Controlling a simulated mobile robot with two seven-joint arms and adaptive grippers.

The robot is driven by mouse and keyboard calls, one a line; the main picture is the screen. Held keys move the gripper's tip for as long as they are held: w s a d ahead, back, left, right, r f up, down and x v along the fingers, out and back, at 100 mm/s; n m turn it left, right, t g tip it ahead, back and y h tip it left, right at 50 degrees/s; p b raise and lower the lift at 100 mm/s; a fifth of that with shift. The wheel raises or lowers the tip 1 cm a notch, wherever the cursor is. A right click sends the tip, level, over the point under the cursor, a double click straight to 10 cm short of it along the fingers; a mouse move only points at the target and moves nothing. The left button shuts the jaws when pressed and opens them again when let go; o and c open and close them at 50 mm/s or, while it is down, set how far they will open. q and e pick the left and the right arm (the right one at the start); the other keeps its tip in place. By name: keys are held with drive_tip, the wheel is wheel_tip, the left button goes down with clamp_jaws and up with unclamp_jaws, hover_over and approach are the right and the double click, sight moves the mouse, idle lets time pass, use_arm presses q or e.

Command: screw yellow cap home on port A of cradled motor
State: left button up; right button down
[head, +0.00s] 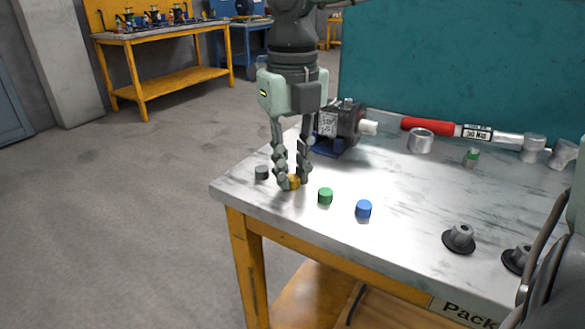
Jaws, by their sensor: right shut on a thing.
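The yellow cap (294,182) is near the table's left front corner. My right gripper (292,182) points down with its fingertips shut on the cap, low over the tabletop; I cannot tell whether the cap touches the table. The dark motor (350,118) sits in a blue cradle (331,149) behind my right gripper, apart from the cap. The motor has a white label, and a pale cylindrical end (369,128) points right. My gripper hides part of its left side, and I cannot make out port A. My left gripper is out of view.
A grey cap (262,173), green cap (325,196) and blue cap (364,209) stand near the cap. Dark-based fittings (459,239), a metal ring (420,141) and a red-handled tool (428,126) lie to the right.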

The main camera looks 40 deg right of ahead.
sight(293, 177)
drive_tip(key=shift+r+p, duration=1.3)
drive_tip(key=shift+r, duration=1.5)
